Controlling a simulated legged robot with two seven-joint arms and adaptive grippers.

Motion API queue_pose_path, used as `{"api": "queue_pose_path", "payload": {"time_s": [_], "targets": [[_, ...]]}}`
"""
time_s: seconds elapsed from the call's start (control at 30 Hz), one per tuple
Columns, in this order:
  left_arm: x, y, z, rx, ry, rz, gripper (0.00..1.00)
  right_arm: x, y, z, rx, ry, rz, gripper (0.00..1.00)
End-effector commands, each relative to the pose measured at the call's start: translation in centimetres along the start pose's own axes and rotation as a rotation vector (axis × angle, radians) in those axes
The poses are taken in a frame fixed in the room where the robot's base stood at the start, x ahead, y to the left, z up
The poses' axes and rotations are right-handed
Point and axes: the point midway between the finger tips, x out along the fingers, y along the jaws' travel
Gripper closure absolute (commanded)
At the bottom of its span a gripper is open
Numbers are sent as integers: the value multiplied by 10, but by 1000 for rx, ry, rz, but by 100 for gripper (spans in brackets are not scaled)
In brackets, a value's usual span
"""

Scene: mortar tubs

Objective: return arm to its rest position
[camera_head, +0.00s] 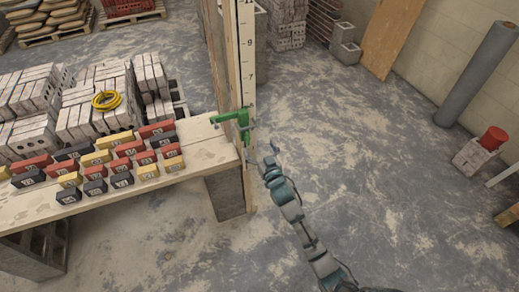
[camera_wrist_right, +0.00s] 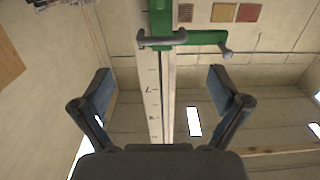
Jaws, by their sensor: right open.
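My right gripper (camera_head: 268,153) is at the end of my right arm, which reaches up from the lower right in the head view. In the right wrist view its two dark fingers (camera_wrist_right: 160,75) are spread wide with nothing between them held. A green clamp (camera_head: 243,122) sits on an upright wooden post with a white numbered scale (camera_head: 247,50), just beyond the gripper and apart from it. The clamp (camera_wrist_right: 190,39) and scale (camera_wrist_right: 152,95) also show in the wrist view, ahead of the fingers. My left gripper is not in view.
A plank bench (camera_head: 200,149) at left bears several numbered red, yellow and black blocks. Brick stacks (camera_head: 75,122) with a yellow coil (camera_head: 106,100) stand behind. A red tub (camera_head: 493,138) and grey roll (camera_head: 480,72) are at right. Open floor lies right of my arm.

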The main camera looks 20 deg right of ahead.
Motion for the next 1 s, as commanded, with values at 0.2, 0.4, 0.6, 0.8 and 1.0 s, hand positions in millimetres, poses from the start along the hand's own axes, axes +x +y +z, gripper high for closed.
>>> {"api": "queue_pose_path", "payload": {"time_s": [0.2, 0.4, 0.6, 0.8, 1.0], "targets": [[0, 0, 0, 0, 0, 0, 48, -9, 0, 0, -1, -1, 0, 2], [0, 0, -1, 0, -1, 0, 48, -8, 0, 0, 0, -1, 0, 2], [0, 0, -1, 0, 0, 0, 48, -8, 0, 0, 0, -2, 0, 2], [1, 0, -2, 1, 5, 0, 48, -21, 0, 55, -10, -122, 7, 2], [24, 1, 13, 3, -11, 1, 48, -85, 0, 198, -46, -455, 12, 2]]}}
